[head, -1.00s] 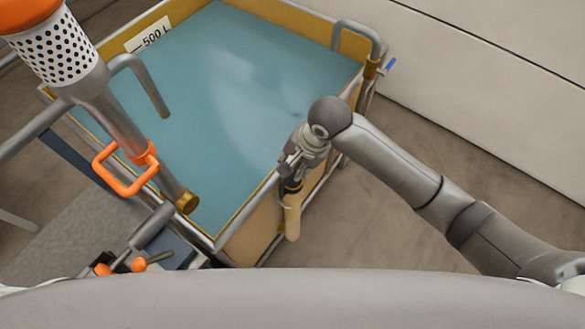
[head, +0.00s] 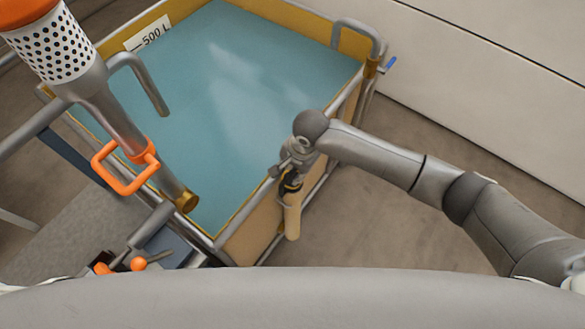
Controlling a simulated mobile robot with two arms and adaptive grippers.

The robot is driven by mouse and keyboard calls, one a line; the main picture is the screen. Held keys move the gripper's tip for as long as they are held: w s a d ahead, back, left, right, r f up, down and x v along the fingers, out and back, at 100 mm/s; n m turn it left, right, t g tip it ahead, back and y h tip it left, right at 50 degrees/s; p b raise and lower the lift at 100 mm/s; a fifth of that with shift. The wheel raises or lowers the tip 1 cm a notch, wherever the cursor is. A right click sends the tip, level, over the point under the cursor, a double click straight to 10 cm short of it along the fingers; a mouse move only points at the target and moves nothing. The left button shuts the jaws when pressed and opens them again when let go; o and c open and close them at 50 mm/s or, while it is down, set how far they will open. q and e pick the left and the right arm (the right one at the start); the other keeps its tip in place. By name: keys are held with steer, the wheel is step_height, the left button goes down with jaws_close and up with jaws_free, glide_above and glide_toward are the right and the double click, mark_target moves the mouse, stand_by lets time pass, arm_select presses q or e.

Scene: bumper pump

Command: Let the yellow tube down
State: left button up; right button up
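My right gripper (head: 290,182) is at the near right rim of the water tank, pointing down. A pale yellow-tan tube (head: 292,222) hangs upright against the outside of the tank wall, just below the gripper. Dark and yellow parts show at its top, beside the fingers. The gripper's own wrist hides the fingertips, so I cannot tell whether they are closed on the tube.
The yellow-walled tank (head: 245,243) holds blue-green water and has a 500 L label (head: 147,34). A metal pump pipe (head: 118,125) with an orange handle (head: 118,180) stands at left. Orange knobs (head: 138,264) are in front. Floor at right is clear.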

steer(key=shift+f, duration=0.3)
jaws_close()
